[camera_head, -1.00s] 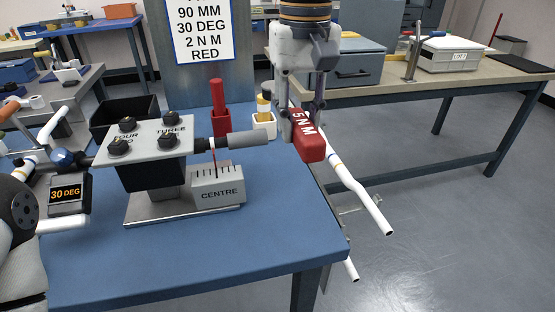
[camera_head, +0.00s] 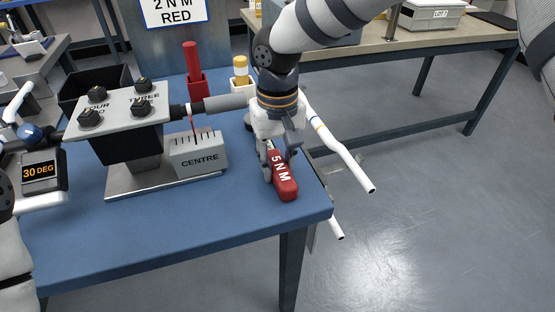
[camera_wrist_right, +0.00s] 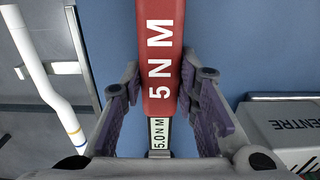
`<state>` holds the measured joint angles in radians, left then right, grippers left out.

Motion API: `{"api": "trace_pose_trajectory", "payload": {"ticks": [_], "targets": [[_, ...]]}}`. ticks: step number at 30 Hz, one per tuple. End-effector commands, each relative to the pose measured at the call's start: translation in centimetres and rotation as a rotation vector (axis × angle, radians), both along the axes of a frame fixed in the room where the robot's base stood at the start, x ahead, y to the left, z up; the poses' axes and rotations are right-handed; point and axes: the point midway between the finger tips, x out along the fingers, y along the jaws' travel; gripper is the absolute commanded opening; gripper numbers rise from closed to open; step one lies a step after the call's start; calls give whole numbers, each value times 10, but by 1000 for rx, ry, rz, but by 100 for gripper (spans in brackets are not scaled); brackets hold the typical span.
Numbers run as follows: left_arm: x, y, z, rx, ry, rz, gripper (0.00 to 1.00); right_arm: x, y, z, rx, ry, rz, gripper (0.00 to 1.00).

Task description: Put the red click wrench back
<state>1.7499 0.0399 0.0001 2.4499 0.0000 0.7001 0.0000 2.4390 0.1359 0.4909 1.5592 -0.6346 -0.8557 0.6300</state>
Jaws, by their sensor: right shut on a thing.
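The red click wrench (camera_head: 283,180), marked 5 N M, is in my right gripper (camera_head: 278,158) over the right part of the blue bench top. I cannot tell whether it touches the bench. In the right wrist view, its red handle (camera_wrist_right: 158,60) runs between the purple-padded fingers (camera_wrist_right: 160,115), with a 5.0 N M scale below it. A red upright handle (camera_head: 191,62) stands in a red holder (camera_head: 199,87) at the back. A yellow-and-white piece (camera_head: 241,72) stands beside it.
A grey fixture (camera_head: 118,116) with black knobs and a CENTRE scale block (camera_head: 198,155) stands left of my right gripper. A white bent tube (camera_head: 341,150) sticks out past the bench's right edge. A black bin (camera_head: 85,85) is behind the fixture. Front bench space is clear.

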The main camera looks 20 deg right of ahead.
Motion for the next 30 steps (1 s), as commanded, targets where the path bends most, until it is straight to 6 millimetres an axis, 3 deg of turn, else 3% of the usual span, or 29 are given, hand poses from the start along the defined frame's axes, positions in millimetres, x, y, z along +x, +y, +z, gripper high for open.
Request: {"api": "trace_pose_trajectory", "payload": {"ticks": [7,8,10,21,30], "targets": [[0,0,0,0,0,0,40,0,0,-2,0,-1,0,0],[0,0,0,0,0,0,40,0,0,-2,0,0,0,35],[0,0,0,0,0,0,40,0,0,-2,0,0,0,48],[-7,0,-7,0,26,0,40,1,0,-5,3,5,-1,48],[2,0,1,0,-6,0,40,-3,3,82,0,-9,-2,48]]}}
